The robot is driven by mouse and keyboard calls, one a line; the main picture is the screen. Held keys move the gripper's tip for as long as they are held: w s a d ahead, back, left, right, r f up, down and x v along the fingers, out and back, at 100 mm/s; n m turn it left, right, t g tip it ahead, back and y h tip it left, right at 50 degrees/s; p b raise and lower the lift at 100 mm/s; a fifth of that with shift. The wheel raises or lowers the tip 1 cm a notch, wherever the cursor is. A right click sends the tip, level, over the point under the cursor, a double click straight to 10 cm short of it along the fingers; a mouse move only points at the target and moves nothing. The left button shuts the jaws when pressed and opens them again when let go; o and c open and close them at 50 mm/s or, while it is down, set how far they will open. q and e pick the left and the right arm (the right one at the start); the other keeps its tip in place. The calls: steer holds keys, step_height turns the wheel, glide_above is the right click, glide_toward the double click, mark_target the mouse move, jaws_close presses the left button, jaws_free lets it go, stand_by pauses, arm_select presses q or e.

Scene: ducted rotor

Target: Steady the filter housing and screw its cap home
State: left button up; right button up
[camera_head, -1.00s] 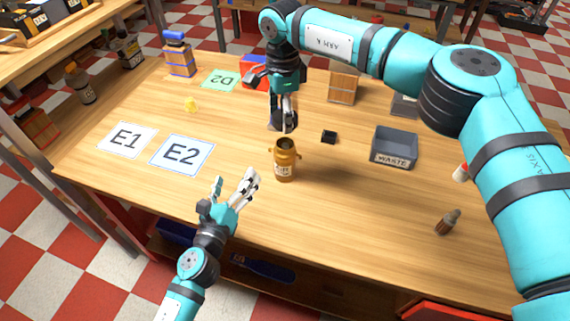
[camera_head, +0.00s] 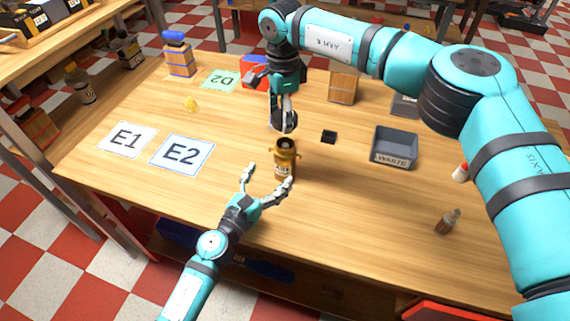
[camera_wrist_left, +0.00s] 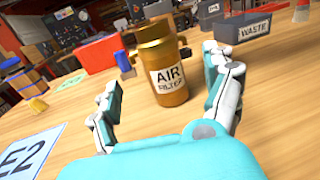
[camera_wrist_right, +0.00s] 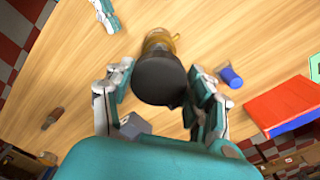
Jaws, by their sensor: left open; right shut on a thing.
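The filter housing (camera_head: 284,165) is a brass-coloured cylinder with an "AIR FILTER" label, upright on the table with its dark open mouth up. It also stands ahead of the left fingers in the left wrist view (camera_wrist_left: 170,85). My left gripper (camera_head: 268,182) is open, its fingers pointing toward the housing, with space between its palm and the housing. My right gripper (camera_head: 287,128) points down, just behind and above the housing. It is shut on a dark round cap (camera_wrist_right: 158,82), which partly covers the housing in the right wrist view. The cap appears apart from the housing.
A grey WASTE bin (camera_head: 395,148) and a small black block (camera_head: 328,136) stand to the right. Cards E1 (camera_head: 126,139) and E2 (camera_head: 182,154) lie left. The table front is mostly clear.

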arm_select(q)
steer(key=x, duration=0.8)
steer(key=shift+w+d, duration=0.15)
steer(key=shift+w, duration=0.15)
jaws_close()
arm_select(e)
glide_above(283, 145)
steer(key=shift+w+f, duration=0.1)
steer(key=shift+f, duration=2.35)
steer(key=shift+f, duration=0.1)
steer(key=shift+f, duration=0.8)
steer(key=shift+f, duration=0.6)
